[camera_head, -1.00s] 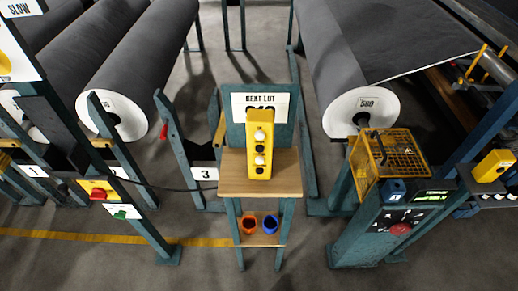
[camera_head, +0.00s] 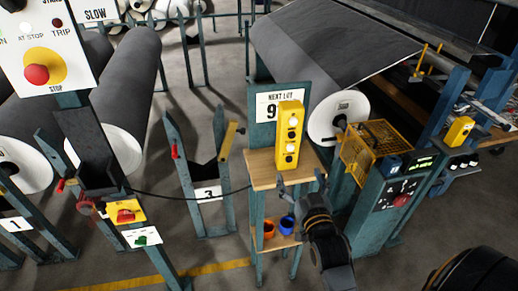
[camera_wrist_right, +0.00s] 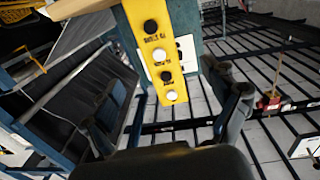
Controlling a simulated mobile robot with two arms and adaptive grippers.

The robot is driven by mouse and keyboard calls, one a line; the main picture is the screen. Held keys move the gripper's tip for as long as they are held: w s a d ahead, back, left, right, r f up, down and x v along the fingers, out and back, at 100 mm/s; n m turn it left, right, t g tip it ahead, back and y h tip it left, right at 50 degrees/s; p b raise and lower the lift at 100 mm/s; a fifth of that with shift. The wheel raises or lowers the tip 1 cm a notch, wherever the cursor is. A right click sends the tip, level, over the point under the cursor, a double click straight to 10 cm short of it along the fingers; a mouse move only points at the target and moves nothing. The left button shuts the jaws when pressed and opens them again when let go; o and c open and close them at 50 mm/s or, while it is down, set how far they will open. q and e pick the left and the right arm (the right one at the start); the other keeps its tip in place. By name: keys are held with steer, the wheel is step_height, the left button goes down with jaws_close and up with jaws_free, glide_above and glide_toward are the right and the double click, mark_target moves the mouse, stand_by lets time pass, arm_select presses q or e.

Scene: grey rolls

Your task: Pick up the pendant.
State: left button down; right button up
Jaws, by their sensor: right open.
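The pendant (camera_head: 290,135) is a tall yellow box with black and white buttons. It stands upright on the wooden top shelf (camera_head: 262,178) of a teal stand, in front of the "NEXT LOT" sign (camera_head: 268,104). My right gripper (camera_head: 300,184) is open and empty at the shelf's front edge, just below and in front of the pendant. In the right wrist view the pendant (camera_wrist_right: 158,45) hangs from the top middle, between the spread fingers and beyond them; its far end is cut off. I do not see my left gripper.
An orange cup (camera_head: 268,229) and a blue cup (camera_head: 287,223) sit on the lower shelf. A yellow wire cage (camera_head: 372,145) and a control box with a red button (camera_head: 400,200) stand close on the right. Large grey rolls (camera_head: 130,90) lie behind.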

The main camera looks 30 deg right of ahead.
mark_target(292, 148)
steer(key=x, duration=0.2)
steer(key=p+x, duration=0.1)
steer(key=x, duration=0.2)
steer(key=r+x, duration=0.1)
steer(key=x, duration=0.2)
steer(key=shift+s+d, duration=0.1)
steer(key=shift+d, duration=0.25)
steer(key=shift+w+r+p, duration=0.1)
steer(key=shift+w+p, duration=0.2)
steer(key=shift+w, duration=0.15)
steer(key=shift+w+d+r, duration=0.1)
steer(key=shift+w+d, duration=0.1)
steer(key=shift+w, duration=0.15)
steer(key=p+x, duration=0.1)
steer(key=x, duration=0.2)
steer(key=shift+w, duration=0.3)
steer(key=shift+w+d, duration=0.1)
steer(key=shift+w, duration=0.3)
arm_select(q)
steer(key=r, duration=0.3)
steer(key=shift+w+d+r, duration=0.1)
steer(key=shift+w, duration=0.1)
